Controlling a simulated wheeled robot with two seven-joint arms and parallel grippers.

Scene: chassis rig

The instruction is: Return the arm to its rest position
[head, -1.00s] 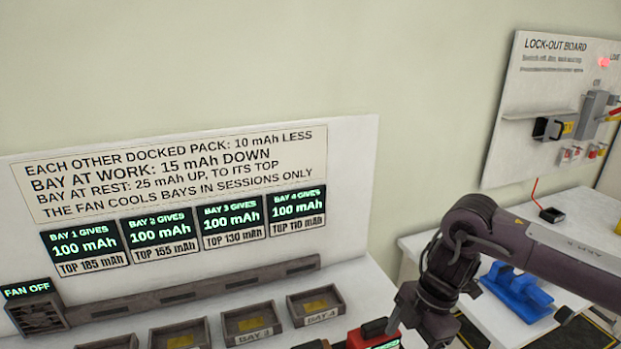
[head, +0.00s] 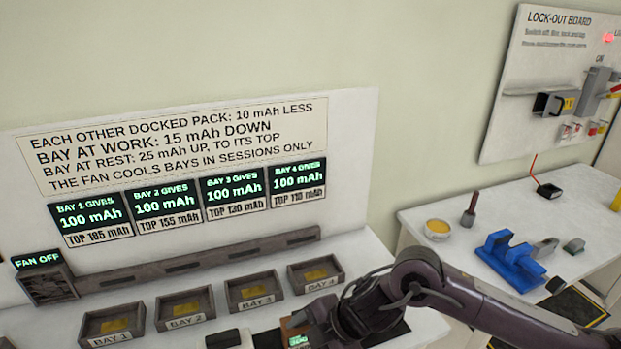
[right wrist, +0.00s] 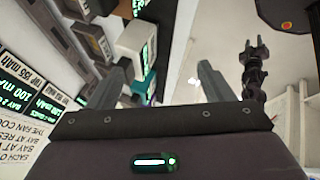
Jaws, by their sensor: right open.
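My right arm (head: 440,285) comes in from the right in the head view and reaches down over the front of the bay bench. Its gripper is not clearly seen there, at the lower edge of the picture. In the right wrist view my right gripper (right wrist: 160,82) shows its two fingers wide apart with nothing held between them. A pale block with a green display (right wrist: 142,42) shows beyond the fingers. A dark arm with a forked end (right wrist: 255,65), which looks like my left one, stands at the right of that view; its jaw state is unclear.
Bay trays (head: 185,308) line the bench below the panel (head: 355,150). A small box with a green display (head: 298,340) is beside my right wrist. The right-hand table (head: 420,215) holds a blue stand (head: 510,262), a yellow-topped round tin (head: 437,228) and small parts.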

